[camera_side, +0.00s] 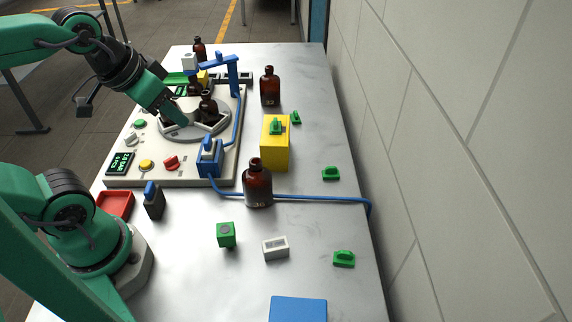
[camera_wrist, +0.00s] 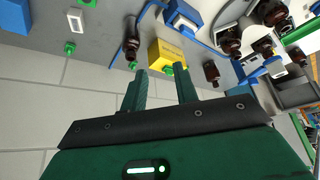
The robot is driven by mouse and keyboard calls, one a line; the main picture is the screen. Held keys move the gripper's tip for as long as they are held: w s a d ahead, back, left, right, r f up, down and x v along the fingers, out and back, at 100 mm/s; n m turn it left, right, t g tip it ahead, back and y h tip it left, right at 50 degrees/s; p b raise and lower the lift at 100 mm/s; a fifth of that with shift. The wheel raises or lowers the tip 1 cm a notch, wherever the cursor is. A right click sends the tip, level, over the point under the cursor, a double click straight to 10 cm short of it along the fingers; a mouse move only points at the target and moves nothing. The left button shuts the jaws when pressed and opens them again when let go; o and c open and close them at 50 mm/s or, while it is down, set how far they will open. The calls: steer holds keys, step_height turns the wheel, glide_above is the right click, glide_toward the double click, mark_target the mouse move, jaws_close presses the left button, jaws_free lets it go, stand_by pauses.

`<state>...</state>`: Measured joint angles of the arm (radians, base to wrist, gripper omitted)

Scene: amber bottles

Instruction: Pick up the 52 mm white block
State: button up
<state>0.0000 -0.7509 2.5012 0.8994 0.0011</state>
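A white block (camera_side: 275,247) with a grey rectangle on its top lies on the table in the front middle, right of a green block (camera_side: 226,234). In the wrist view the white block (camera_wrist: 75,20) is at the upper left, far from my fingers. My gripper (camera_side: 180,116) is over the round part of the machine at the back left in the side view, well away from the white block. In the wrist view my gripper (camera_wrist: 162,80) has its two green fingers apart with nothing held between them. Its fingertips are hard to make out in the side view.
A yellow block (camera_side: 274,150), another bottle (camera_side: 270,86) and green clips (camera_side: 343,258) stand around. A blue box (camera_side: 298,309) is at the front edge. A wall runs along the right.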

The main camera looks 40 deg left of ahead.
steer(key=shift+o, duration=0.2)
steer(key=o, duration=0.5)
steer(key=shift+c, duration=0.2)
steer(key=shift+w+d, duration=0.1)
steer(key=m+g, duration=0.5)
steer(key=m, duration=0.1)
glide_above(274, 243)
steer(key=f, duration=1.6)
steer(key=shift+w+a, duration=0.1)
steer(key=shift+a, duration=0.1)
steer(key=shift+d+f+g, duration=0.25)
steer(key=shift+f+g, duration=0.05)
steer(key=shift+f, duration=1.35)
